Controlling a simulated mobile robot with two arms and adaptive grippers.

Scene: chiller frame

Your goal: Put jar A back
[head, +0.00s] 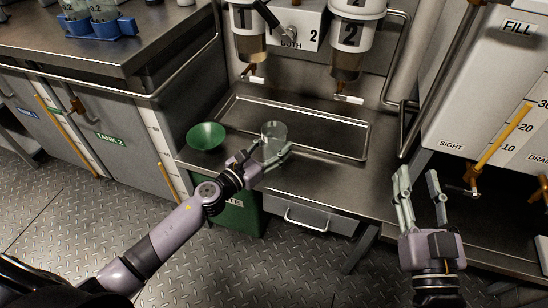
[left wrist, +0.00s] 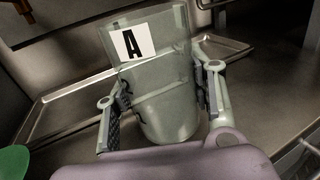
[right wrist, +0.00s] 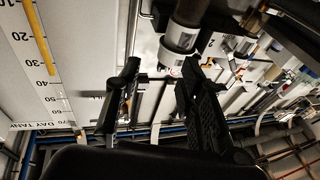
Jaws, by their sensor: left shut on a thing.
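Jar A (head: 273,132) is a clear jar with a white label marked A, large in the left wrist view (left wrist: 150,100). It looks nearly upright at the front left of the steel tray; whether its base touches the surface I cannot tell. My left gripper (head: 266,162) is shut on it, one finger on each side. A blue rack (head: 112,28) with jars in it stands on the counter at the upper left. My right gripper (head: 418,188) is open and empty, right of the bench, its fingers apart in the right wrist view (right wrist: 155,95).
A green funnel or bowl (head: 206,136) sits left of jar A. The shallow steel tray (head: 330,145) lies under two numbered filter housings (head: 351,35) with spouts. A rail (head: 150,95) edges the left counter. A white tank (head: 500,90) stands at right.

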